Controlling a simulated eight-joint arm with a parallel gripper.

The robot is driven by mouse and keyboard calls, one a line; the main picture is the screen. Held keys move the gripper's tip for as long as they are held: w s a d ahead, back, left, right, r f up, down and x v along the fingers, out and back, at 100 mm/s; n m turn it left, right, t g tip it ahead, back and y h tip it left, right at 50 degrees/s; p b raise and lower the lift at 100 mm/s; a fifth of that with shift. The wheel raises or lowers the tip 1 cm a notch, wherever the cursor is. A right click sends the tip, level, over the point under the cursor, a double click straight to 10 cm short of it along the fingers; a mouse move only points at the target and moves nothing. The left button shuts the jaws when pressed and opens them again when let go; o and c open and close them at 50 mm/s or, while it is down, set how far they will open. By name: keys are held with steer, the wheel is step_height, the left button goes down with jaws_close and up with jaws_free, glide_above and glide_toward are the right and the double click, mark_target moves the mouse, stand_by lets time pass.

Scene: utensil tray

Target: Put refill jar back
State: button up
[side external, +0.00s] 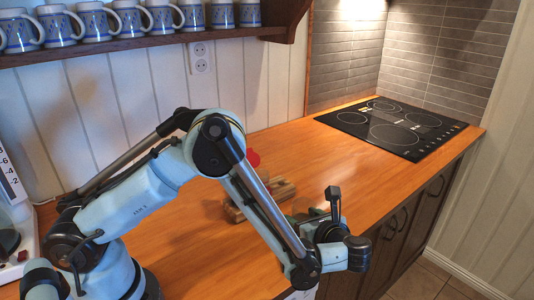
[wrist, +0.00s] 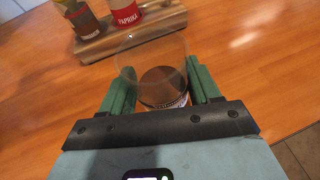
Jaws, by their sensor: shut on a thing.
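My gripper (wrist: 161,94) is shut on a clear glass jar (wrist: 152,60), seen in the wrist view between the two green fingers. The jar has dark contents low in it and a partly hidden label near my gripper. In the side view my gripper (side external: 322,228) is over the front part of the counter, and the jar is hidden there. A wooden rack (wrist: 150,27) lies ahead of the jar in the wrist view. It holds a jar with a red PAPRIKA label (wrist: 125,14) and a darker jar (wrist: 86,22). The rack (side external: 262,200) is partly behind my arm in the side view.
The wooden counter (side external: 300,150) is clear between the rack and the black cooktop (side external: 391,127). Its front edge is close to my gripper. A shelf (side external: 130,43) with several blue-patterned mugs hangs on the back wall. A white appliance (side external: 14,215) stands at the far left.

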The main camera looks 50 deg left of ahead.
steer(key=shift+f, duration=0.25)
steer(key=o, duration=1.2)
steer(key=shift+c, duration=0.2)
